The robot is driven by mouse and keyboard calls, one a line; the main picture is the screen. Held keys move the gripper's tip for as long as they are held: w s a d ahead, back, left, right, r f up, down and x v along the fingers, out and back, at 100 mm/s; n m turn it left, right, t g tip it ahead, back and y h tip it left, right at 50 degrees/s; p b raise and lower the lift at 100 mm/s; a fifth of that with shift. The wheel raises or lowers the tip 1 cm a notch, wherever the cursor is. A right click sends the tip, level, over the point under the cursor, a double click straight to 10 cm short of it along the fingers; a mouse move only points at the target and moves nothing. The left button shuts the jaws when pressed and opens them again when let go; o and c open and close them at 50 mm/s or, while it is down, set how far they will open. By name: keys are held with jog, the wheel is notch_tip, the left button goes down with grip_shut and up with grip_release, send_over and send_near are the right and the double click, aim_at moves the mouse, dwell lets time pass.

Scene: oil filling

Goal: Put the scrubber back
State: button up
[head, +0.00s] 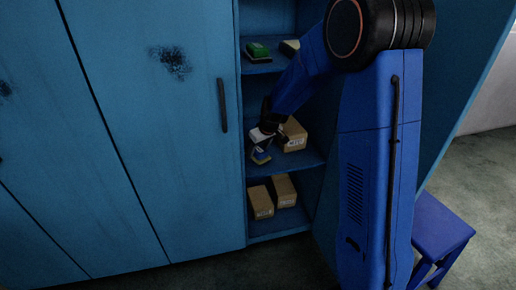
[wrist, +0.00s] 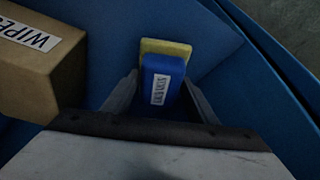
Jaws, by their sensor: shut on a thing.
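The scrubber (wrist: 162,85) is a blue block with a white label and a yellow pad along one side. My gripper (wrist: 160,100) is shut on it, with a finger on each side in the wrist view. In the head view my gripper (head: 262,145) is at the middle shelf of the open blue cabinet, and the scrubber (head: 261,157) shows below the fingers near the shelf's left front. I cannot tell whether it touches the shelf (head: 290,163). Its label is too small to read surely.
A cardboard box (head: 293,135) stands close to the right of my gripper; its label reads like "WIPES" in the wrist view (wrist: 30,60). Two boxes (head: 285,190) stand on the shelf below. A green item (head: 257,51) lies on the shelf above. A blue stool (head: 440,232) stands at right.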

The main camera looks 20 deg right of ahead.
jog(key=shift+f, duration=0.55)
dwell(0.5)
jog(key=o, duration=1.2)
jog(key=shift+r, duration=0.1)
jog(key=v, duration=1.6)
jog(key=s+d+r+m, duration=0.1)
jog(key=s+r, duration=0.2)
jog(key=s, duration=0.7)
jog(key=s+d+r+m, duration=0.1)
jog(key=s+r, duration=0.3)
jog(key=s, duration=1.1)
jog(key=s+d+f+m+h, duration=0.1)
jog(key=s, duration=0.5)
jog(key=s+d+f+m, duration=0.1)
jog(key=s, duration=0.6)
jog(key=shift+d+f+t+h, duration=0.25)
jog(key=shift+t+h, duration=0.05)
jog(key=shift+h, duration=0.1)
